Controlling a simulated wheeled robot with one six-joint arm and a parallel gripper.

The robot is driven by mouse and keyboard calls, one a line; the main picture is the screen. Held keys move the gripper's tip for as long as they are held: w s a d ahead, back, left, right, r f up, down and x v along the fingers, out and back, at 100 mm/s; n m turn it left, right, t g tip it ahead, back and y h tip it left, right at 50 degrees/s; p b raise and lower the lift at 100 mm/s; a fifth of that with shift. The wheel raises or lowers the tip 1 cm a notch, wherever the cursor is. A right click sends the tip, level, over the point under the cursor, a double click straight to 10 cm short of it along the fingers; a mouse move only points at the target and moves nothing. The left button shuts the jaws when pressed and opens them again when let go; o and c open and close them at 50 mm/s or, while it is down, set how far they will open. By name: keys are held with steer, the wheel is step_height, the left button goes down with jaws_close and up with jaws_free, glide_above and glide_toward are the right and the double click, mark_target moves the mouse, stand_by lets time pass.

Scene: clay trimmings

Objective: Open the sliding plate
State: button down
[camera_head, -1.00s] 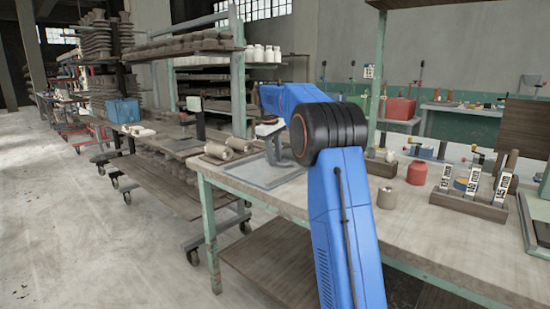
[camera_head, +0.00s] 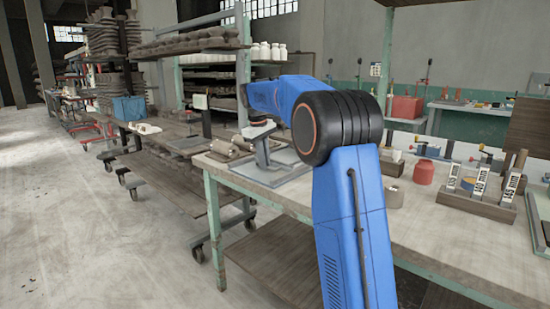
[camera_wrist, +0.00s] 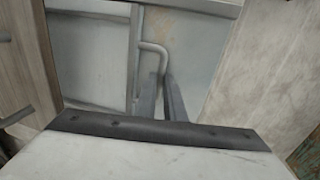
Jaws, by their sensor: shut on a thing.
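The sliding plate (camera_wrist: 190,45) is a flat grey metal sheet in a metal frame (camera_wrist: 133,50), seen from above in the wrist view. A bent rod handle (camera_wrist: 153,46) rises from it. My gripper (camera_wrist: 162,82) is shut on this handle, with its two dark fingers on either side of the rod. How far the plate stands open cannot be told. In the head view the grey frame (camera_head: 287,178) lies flat on the near left corner of the workbench (camera_head: 420,230).
Clay rolls (camera_head: 222,148) lie left of the frame. To the right, a grey cylinder (camera_head: 391,197), a red jar (camera_head: 424,172) and a wooden rack (camera_head: 478,205) stand on the bench. Wheeled shelves (camera_head: 150,165) stand at left. The floor (camera_head: 90,240) is clear.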

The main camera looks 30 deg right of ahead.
steer(key=s+a, duration=0.1)
steer(key=a, duration=0.2)
steer(key=s+a, duration=0.1)
steer(key=a, duration=0.2)
steer(key=s+a, duration=0.1)
steer(key=a, duration=0.2)
steer(key=shift+s, duration=0.15)
steer(key=c, duration=1.8)
jaws_free()
steer(key=shift+c, duration=0.2)
steer(key=s+a+r, duration=0.1)
steer(key=a+r, duration=0.2)
steer(key=r, duration=1.4)
steer(key=shift+s, duration=0.1)
steer(key=shift+c, duration=0.7)
